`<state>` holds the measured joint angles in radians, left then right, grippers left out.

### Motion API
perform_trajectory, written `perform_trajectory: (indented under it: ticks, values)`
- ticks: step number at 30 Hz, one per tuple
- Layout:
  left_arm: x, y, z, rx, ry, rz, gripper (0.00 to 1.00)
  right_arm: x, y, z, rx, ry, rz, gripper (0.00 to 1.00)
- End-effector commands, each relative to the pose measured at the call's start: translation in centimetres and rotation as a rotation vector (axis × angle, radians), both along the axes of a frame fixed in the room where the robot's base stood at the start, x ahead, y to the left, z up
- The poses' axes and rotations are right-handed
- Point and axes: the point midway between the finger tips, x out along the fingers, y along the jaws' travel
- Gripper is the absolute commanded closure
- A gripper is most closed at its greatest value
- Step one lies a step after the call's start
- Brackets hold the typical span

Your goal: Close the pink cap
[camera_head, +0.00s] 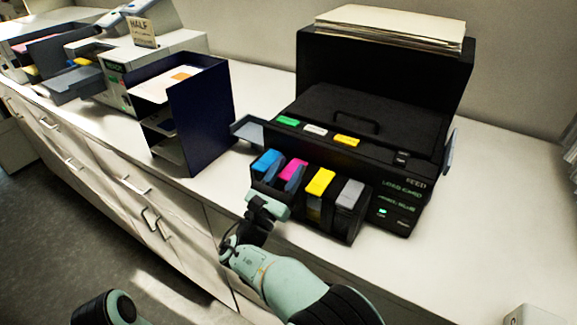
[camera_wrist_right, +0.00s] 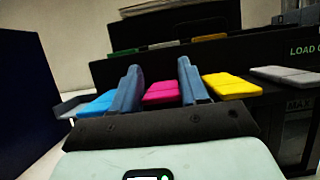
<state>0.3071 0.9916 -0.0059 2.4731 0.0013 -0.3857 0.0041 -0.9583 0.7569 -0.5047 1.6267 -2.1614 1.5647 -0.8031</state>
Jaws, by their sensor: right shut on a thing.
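The pink cap (camera_head: 296,163) is in the row of coloured caps low on the front of the black printer (camera_head: 345,130), between the blue cap (camera_head: 267,161) and the yellow cap (camera_head: 320,181). My right gripper (camera_head: 284,180) reaches it from the front, with its fingers on either side. In the right wrist view the pink cap (camera_wrist_right: 161,94) shows between the two blue-grey fingers (camera_wrist_right: 160,82), which are shut on it. Its front edge is hidden behind the gripper body, and I cannot tell how far it is closed. My left gripper is out of view.
A grey cap (camera_head: 350,194) sits right of the yellow one. Papers (camera_head: 390,25) lie on top of the printer. A dark blue file rack (camera_head: 200,115) stands to its left.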

Motion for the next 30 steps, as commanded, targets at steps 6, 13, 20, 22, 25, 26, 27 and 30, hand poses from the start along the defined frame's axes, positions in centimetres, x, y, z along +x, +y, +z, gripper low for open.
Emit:
perform_trajectory:
  ticks: [6,13,20,22,25,26,27,30]
  values:
    - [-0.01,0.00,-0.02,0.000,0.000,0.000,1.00,-0.11,0.28,-0.73,0.001,0.014,0.004,1.00]
    - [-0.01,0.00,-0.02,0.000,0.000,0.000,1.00,-0.10,0.29,-0.76,0.001,0.014,0.004,1.00]
    - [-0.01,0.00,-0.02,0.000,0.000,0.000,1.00,-0.08,0.23,-0.65,0.001,0.011,0.003,0.35]
    - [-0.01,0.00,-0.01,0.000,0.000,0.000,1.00,-0.07,0.19,-0.56,0.001,0.009,0.003,0.35]
    - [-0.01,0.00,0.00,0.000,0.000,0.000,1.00,-0.06,0.13,-0.45,0.001,0.007,0.002,0.35]
    - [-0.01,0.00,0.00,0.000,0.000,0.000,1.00,-0.05,0.12,-0.44,0.001,0.007,0.002,0.35]
    - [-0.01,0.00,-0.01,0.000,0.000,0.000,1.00,-0.09,0.14,-0.43,0.000,0.006,0.002,0.35]
    - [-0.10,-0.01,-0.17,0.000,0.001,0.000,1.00,-0.46,0.44,-0.64,0.001,0.005,0.002,0.35]
